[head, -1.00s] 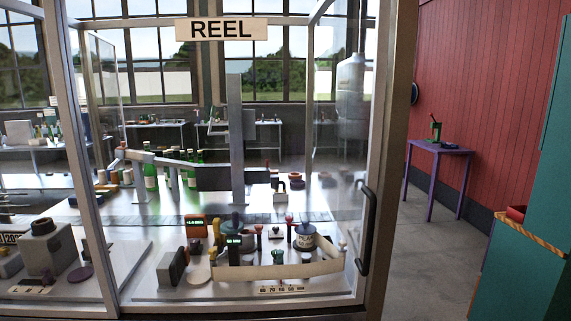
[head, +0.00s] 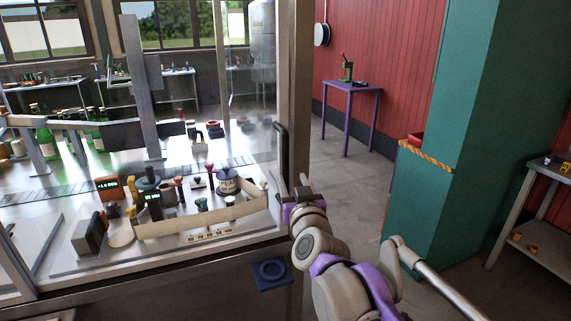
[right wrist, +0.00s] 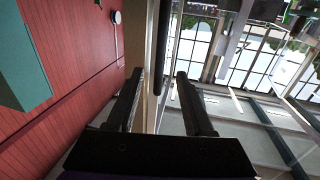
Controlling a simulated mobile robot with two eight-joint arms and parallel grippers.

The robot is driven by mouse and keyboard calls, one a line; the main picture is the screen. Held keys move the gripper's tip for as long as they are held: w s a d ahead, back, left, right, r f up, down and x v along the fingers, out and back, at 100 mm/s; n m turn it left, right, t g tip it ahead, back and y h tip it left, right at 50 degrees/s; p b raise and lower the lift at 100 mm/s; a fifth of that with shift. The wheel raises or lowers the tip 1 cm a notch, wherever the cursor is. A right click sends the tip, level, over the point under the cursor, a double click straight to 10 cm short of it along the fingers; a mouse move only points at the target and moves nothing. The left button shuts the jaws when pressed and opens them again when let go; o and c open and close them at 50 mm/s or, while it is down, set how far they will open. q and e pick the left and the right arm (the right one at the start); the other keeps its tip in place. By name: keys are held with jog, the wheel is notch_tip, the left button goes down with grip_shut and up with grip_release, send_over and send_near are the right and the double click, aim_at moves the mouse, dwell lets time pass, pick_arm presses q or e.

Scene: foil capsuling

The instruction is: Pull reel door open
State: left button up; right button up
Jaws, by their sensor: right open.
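The glass reel door (head: 235,110) fills the left of the head view, and its frame looks closed. Its dark vertical handle (head: 280,155) is on the door's right edge; the lower end is close to my gripper. My right gripper (head: 298,188) is just right of and below the handle, open. In the right wrist view the open fingers (right wrist: 160,75) point toward the door edge. The dark handle bar (right wrist: 163,40) lines up with the gap between them. I cannot tell whether any finger touches it. My left gripper is out of view.
Behind the glass, a metal bench (head: 75,170) holds bottles, small devices and a pale curved strip. A teal cabinet (head: 480,120) stands right of my arm. A purple table (head: 350,88) is by the red wall, with open floor before it. A grey shelf (head: 530,200) is far right.

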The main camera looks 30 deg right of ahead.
aim_at(286, 165)
jog(key=p+x, duration=0.1)
jog(key=x, duration=0.8)
jog(key=shift+w+d+f+p, duration=0.1)
jog(key=shift+w+p, duration=0.2)
jog(key=shift+w, duration=0.1)
jog(key=shift+c, duration=0.3)
grip_shut()
dwell(0.7)
